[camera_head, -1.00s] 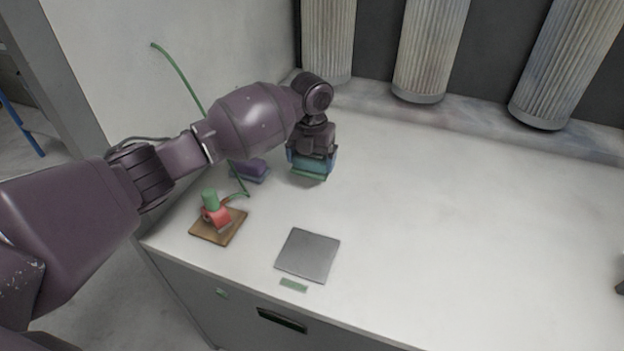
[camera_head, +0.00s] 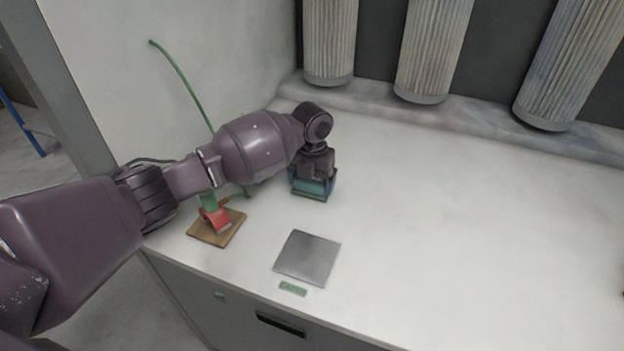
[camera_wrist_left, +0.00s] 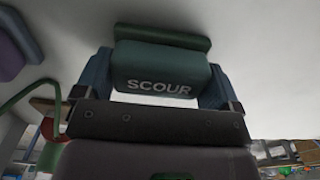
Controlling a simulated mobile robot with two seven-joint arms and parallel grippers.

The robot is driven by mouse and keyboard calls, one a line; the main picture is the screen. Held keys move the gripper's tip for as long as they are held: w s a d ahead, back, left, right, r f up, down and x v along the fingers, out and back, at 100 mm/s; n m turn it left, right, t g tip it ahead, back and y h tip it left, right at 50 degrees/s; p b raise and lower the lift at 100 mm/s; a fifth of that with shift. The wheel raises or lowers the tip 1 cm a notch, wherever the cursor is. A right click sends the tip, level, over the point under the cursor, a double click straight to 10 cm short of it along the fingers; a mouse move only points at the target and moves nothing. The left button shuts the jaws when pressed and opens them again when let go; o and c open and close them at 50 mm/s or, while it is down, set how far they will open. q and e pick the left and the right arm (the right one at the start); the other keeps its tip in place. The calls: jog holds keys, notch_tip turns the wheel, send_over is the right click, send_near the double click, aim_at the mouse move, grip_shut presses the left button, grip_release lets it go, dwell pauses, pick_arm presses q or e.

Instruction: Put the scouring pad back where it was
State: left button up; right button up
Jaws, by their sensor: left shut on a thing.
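The scouring pad (camera_head: 311,189) is a teal block with a green layer, and the word SCOUR shows on its side in the left wrist view (camera_wrist_left: 160,68). My left gripper (camera_head: 314,184) is shut on it, with a blue finger on each side. It holds the pad at or just above the white counter, left of the middle; I cannot tell whether it touches. A grey square plate (camera_head: 307,258) lies on the counter nearer the front edge, with a small green label (camera_head: 292,288) before it.
A wooden board (camera_head: 217,232) bearing a red item (camera_head: 216,218) lies at the left. A green cable (camera_head: 180,78) rises by the wall. Ribbed hoods (camera_head: 432,50) hang at the back.

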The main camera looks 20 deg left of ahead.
pick_arm(q)
jog(key=o, duration=0.8)
jog(key=shift+r, duration=0.5)
notch_tip(320, 180, up, 11)
jog(key=shift+r+p, duration=0.1)
jog(key=shift+p, duration=0.9)
